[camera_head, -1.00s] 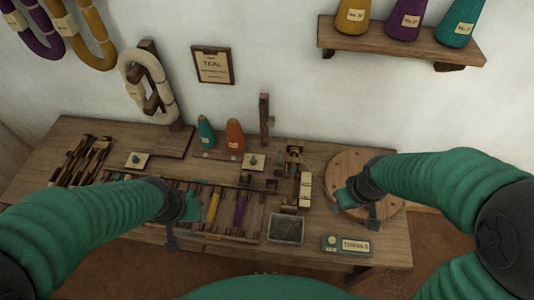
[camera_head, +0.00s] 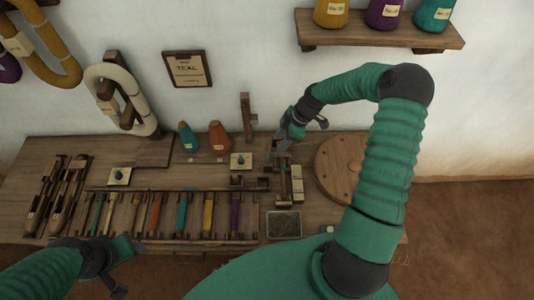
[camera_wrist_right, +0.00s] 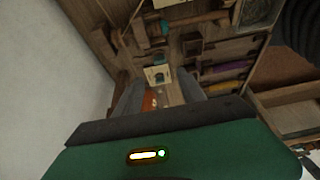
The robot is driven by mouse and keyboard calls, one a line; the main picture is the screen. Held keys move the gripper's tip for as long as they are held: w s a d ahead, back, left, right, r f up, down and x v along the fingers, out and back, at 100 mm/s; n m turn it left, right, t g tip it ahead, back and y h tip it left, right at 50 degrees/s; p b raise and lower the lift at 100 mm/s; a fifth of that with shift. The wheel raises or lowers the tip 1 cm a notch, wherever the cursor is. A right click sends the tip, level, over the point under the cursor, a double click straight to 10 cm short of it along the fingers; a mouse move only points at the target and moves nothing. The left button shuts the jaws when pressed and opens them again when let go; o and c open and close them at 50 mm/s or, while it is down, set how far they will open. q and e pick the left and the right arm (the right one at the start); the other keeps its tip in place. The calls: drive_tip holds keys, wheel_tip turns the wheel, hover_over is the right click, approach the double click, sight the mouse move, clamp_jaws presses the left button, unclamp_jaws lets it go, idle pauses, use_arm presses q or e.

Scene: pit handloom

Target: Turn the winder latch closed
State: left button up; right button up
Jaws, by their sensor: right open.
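A small dark wooden device (camera_head: 283,182), which looks like the winder, stands on the bench left of the round wooden disc. I cannot make out its latch or how it is turned. My right gripper (camera_head: 279,148) is over the back of this device, right of the orange cone. Its fingers are open in the right wrist view (camera_wrist_right: 160,98), with the orange cone (camera_wrist_right: 150,100) seen beyond, between them. No contact is clear. My left gripper (camera_head: 124,268) is at the bench's front edge at lower left, with its fingers spread apart and nothing seen between them.
An upright wooden post (camera_head: 245,118), an orange cone (camera_head: 219,137) and a teal cone (camera_head: 187,137) stand at the back. A plate with a teal knob (camera_head: 240,161), a rack of coloured bobbins (camera_head: 181,212), a dark tray (camera_head: 284,224) and a round disc (camera_head: 340,166) crowd the bench.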

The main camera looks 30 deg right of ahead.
sight(268, 156)
drive_tip(key=x, duration=1)
drive_tip(key=shift+d+f, duration=0.1)
drive_tip(key=shift+f, duration=0.15)
drive_tip(key=shift+w, duration=0.1)
clamp_jaws()
